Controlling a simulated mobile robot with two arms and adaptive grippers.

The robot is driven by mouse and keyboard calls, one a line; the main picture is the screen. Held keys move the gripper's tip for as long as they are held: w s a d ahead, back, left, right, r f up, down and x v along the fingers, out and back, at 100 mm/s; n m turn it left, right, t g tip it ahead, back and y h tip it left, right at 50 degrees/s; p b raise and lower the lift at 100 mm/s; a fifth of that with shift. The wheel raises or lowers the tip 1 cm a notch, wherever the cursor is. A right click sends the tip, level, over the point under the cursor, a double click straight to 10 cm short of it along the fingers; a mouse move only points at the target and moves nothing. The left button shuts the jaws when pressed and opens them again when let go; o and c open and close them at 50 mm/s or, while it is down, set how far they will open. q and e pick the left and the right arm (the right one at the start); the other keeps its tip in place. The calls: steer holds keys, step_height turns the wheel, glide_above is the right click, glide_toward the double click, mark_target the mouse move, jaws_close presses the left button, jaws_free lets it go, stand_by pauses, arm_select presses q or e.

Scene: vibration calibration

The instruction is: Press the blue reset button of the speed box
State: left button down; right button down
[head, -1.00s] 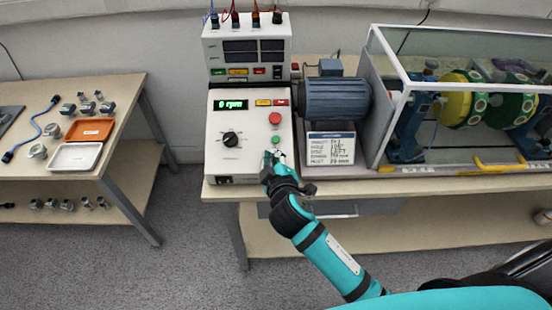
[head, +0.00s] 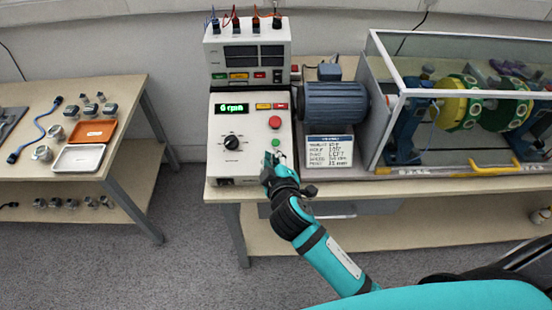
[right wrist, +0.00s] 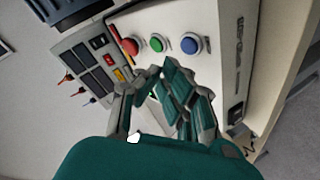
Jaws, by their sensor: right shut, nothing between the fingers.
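The white speed box (head: 223,163) stands on the bench with a green display reading 0 rpm, a black knob, a red button (head: 275,122) and a green button (head: 276,142). The blue reset button (right wrist: 191,44) shows in the right wrist view, beside the green one; in the head view my gripper hides it. My right gripper (head: 271,159) is shut and empty, in front of the lower right of the box panel. In the right wrist view its fingertips (right wrist: 158,74) appear below the buttons; I cannot tell any contact. My left gripper is out of view.
A blue motor (head: 335,103) and a label card (head: 330,150) stand right of the box, close to my arm. A glass-walled rig (head: 455,165) fills the bench's right. A left table (head: 118,92) holds orange and white trays and small parts.

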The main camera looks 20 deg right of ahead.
steer(key=r+p, duration=0.1)
steer(key=s+r, duration=0.1)
steer(key=r+p, duration=0.1)
steer(key=shift+s+a+r+p, duration=0.2)
steer(key=shift+s+a+p, duration=0.05)
steer(key=shift+s+p, duration=0.05)
stand_by(0.6)
